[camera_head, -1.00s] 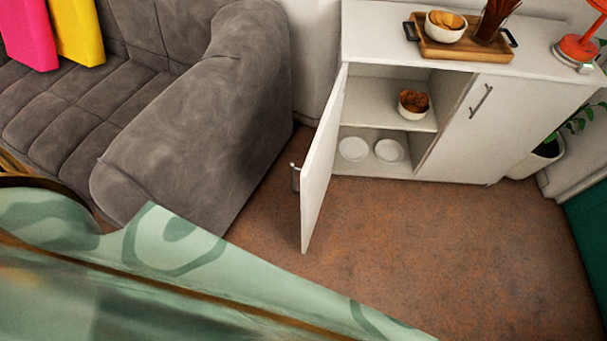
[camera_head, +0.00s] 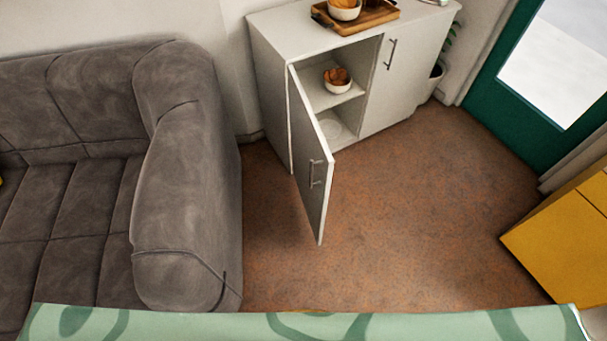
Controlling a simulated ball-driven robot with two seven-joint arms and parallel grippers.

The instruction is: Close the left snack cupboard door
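The white snack cupboard (camera_head: 274,55) stands against the wall at the upper middle. Its left door (camera_head: 308,145) is swung wide open toward me, with a metal handle (camera_head: 315,172) on its outer face. The right door (camera_head: 396,75) is shut, with its own handle. Neither of my grippers is in view.
A grey sofa (camera_head: 185,190) stands left of the open door. A wooden tray (camera_head: 356,16) with a bowl is on the cupboard top. A yellow cabinet (camera_head: 565,240) is at right. A green patterned surface (camera_head: 200,325) spans the bottom. Brown floor (camera_head: 420,200) is clear between.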

